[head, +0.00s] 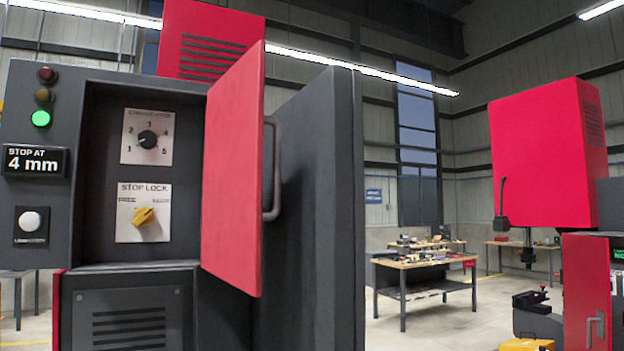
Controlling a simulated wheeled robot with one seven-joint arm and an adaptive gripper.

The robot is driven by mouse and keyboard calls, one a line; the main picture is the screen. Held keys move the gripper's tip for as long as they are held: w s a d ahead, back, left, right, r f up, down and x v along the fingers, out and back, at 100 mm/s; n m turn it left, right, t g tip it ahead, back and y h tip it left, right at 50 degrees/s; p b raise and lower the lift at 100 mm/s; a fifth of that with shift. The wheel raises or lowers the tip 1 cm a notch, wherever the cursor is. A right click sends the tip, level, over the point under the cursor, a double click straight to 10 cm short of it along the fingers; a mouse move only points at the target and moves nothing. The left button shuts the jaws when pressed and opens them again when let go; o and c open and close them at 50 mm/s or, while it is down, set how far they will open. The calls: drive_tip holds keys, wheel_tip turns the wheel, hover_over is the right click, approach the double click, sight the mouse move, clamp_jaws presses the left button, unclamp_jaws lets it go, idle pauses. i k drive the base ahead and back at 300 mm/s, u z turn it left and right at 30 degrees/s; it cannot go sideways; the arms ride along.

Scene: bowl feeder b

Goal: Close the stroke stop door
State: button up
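The stroke stop door (232,175) is a red panel in the head view. It stands open, swung outward at the right side of a recess in a dark grey machine. A grey bar handle (272,170) is on its right-hand face. Inside the recess are a black numbered dial (148,138) and a yellow STOP LOCK knob (143,216) on white plates. The knob is turned to the right of FREE; its exact setting is hard to read. My gripper is not in view.
A dark grey panel (315,215) stands right behind the door. Open floor, a workbench (424,264) and another red machine (545,155) lie to the right.

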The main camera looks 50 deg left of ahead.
sight(233, 217)
drive_tip(key=i, duration=1.5)
drive_tip(key=u, duration=2.6)
drive_tip(key=k, duration=1.05)
drive_tip(key=u, duration=0.6)
